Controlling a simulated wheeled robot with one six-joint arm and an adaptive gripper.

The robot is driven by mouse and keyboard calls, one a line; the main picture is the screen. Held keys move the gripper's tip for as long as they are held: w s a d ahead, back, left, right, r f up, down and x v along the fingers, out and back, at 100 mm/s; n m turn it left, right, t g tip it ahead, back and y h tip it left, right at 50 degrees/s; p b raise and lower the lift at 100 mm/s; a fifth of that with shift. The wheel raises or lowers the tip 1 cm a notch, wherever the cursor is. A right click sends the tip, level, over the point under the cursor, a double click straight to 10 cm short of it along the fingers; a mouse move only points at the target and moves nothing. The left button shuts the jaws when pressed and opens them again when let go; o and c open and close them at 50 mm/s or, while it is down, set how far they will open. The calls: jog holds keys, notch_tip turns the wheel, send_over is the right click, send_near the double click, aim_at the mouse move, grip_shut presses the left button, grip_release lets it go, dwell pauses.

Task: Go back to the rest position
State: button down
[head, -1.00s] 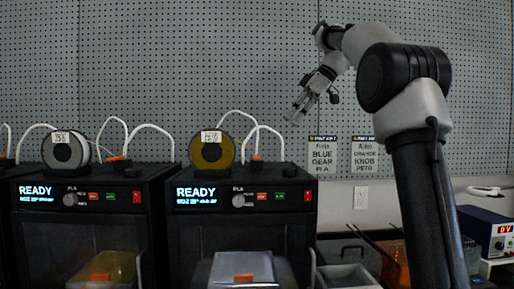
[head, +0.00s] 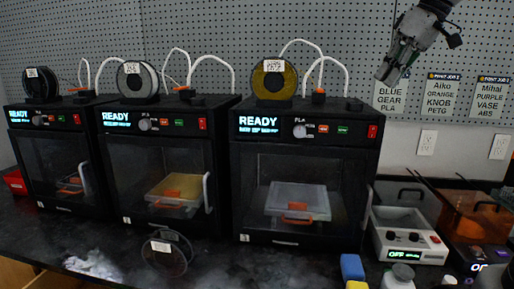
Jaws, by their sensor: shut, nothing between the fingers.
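My gripper (head: 388,74) hangs at the upper right of the head view, pointing down and to the left. Its fingers are shut with nothing held. It is in front of the pegboard wall and overlaps the top of the blue gear job card (head: 391,97). Only the end of my arm shows; the rest is outside the frame.
Three black printers (head: 306,190) reading READY stand in a row on the dark bench (head: 215,262), with spools on top. A clear spool (head: 167,255) stands in front. A grey device reading OFF (head: 405,238) and small bottles (head: 398,278) are at the right.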

jog(key=s+d+f+m+h, duration=0.2)
jog(key=s+f+m, duration=0.1)
jog(key=s+f, duration=0.6)
jog(key=s+d+f+m+h, duration=0.2)
jog(key=s+f+m, duration=0.1)
jog(key=s+f, duration=0.7)
notch_tip(320, 180, down, 3)
jog(key=shift+s+d+f+t, duration=0.15)
jog(key=shift+d+t, duration=0.1)
jog(key=shift+t, duration=0.15)
